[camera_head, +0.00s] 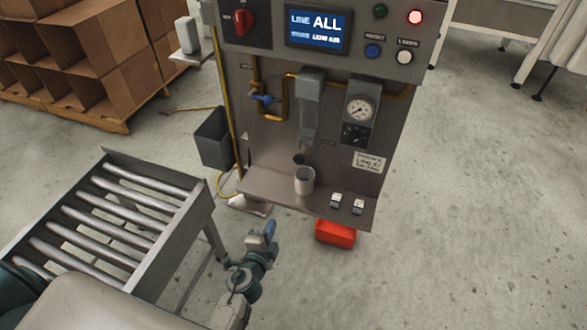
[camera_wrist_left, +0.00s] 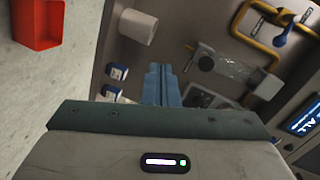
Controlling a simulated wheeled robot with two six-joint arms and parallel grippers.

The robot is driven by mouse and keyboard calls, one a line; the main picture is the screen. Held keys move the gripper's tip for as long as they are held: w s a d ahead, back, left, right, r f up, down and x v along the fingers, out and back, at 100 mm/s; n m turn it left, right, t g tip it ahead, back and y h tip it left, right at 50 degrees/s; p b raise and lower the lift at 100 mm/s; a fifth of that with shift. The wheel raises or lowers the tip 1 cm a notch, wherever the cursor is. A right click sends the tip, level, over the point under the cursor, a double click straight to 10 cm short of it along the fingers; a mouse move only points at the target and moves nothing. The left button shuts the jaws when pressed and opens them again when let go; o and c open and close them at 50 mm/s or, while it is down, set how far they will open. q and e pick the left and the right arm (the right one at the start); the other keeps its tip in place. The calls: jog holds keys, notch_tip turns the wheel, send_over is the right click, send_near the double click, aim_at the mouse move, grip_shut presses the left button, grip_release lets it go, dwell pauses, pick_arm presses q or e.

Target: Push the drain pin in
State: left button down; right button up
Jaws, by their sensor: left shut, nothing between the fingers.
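The drain pin (camera_head: 299,158) is a small dark stub under the clear filter bowl (camera_head: 308,120) on the grey panel. In the left wrist view, the drain pin (camera_wrist_left: 205,63) shows at the end of the bowl (camera_wrist_left: 234,69). A white cup (camera_head: 304,182) stands on the shelf below the pin; it also shows in the left wrist view (camera_wrist_left: 137,27). My left gripper (camera_head: 268,230) is shut and empty, in front of the shelf and lower left of the cup, apart from the pin. Its blue fingers (camera_wrist_left: 161,86) point toward the panel. My right gripper is not in view.
A gauge (camera_head: 360,109) and blue valve handle (camera_head: 263,98) flank the bowl. A red bin (camera_head: 335,233) sits below. A roller conveyor (camera_head: 205,205) stands left. Floor at right is clear.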

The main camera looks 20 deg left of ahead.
pick_arm(q)
notch_tip(320, 180, up, 9)
jog(key=w+d+m+t+h, duration=0.1)
jog(key=w+m+t, duration=0.1)
jog(key=m, duration=0.2)
jog(key=shift+w+d+f+b, duration=0.15)
jog(key=shift+w+d+b, duration=0.1)
jog(key=shift+w+b, duration=0.2)
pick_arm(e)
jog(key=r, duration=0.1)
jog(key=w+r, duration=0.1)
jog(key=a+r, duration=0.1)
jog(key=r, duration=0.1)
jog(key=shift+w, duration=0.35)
pick_arm(q)
jog(key=p, duration=0.1)
send_near(299, 161)
jog(key=w, duration=0.5)
jog(key=shift+w+f, duration=0.15)
jog(key=shift+w, duration=0.8)
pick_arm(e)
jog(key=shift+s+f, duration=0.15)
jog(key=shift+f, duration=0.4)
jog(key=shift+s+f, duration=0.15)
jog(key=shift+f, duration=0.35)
